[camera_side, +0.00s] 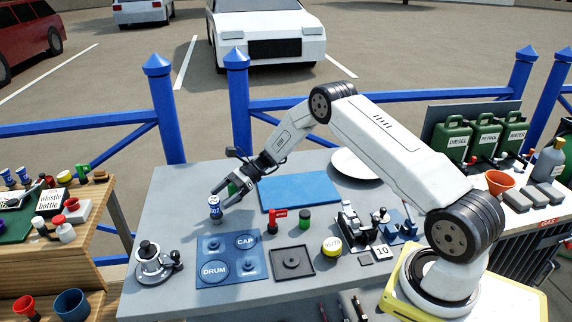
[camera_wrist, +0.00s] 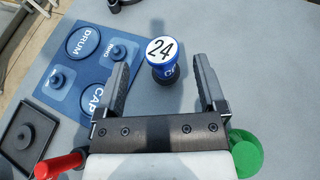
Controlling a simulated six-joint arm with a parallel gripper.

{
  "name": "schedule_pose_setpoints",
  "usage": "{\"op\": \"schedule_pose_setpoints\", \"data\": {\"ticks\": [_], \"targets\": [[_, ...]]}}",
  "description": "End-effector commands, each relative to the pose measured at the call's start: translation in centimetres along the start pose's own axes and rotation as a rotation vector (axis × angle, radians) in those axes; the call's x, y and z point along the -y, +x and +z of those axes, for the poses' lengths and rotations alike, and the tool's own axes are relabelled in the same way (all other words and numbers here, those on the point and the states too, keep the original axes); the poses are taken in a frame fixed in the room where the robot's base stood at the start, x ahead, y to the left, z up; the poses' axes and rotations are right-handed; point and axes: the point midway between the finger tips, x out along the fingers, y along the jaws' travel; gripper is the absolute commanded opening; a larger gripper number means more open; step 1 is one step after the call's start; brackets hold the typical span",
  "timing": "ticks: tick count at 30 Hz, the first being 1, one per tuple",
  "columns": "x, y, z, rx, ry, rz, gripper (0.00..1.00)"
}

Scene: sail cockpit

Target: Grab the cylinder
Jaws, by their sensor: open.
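A small blue cylinder (camera_side: 214,206) with a white top stands upright on the grey table. In the wrist view the blue cylinder (camera_wrist: 163,70) shows the number 24 on its top and a dark lower part. My gripper (camera_side: 217,198) is at the cylinder with its fingers apart. In the wrist view the cylinder lies between the two fingertips of my gripper (camera_wrist: 162,64), with a gap on both sides. No contact shows there.
A blue board (camera_side: 230,244) marked DRUM and CAP lies in front, with a dark square tray (camera_side: 292,262) beside it. A green object (camera_wrist: 246,155) is close to my gripper's right side in the wrist view. A red-handled part (camera_side: 278,215) and a metal device (camera_side: 153,262) stand nearby.

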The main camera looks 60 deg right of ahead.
Motion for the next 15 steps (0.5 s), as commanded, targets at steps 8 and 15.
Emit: {"op": "schedule_pose_setpoints", "data": {"ticks": [8,15], "targets": [[0.1,0.8,0.1,0.000,-0.001,0.001,0.90],[0.2,3.5,0.3,0.000,-0.001,0.002,0.90]]}}
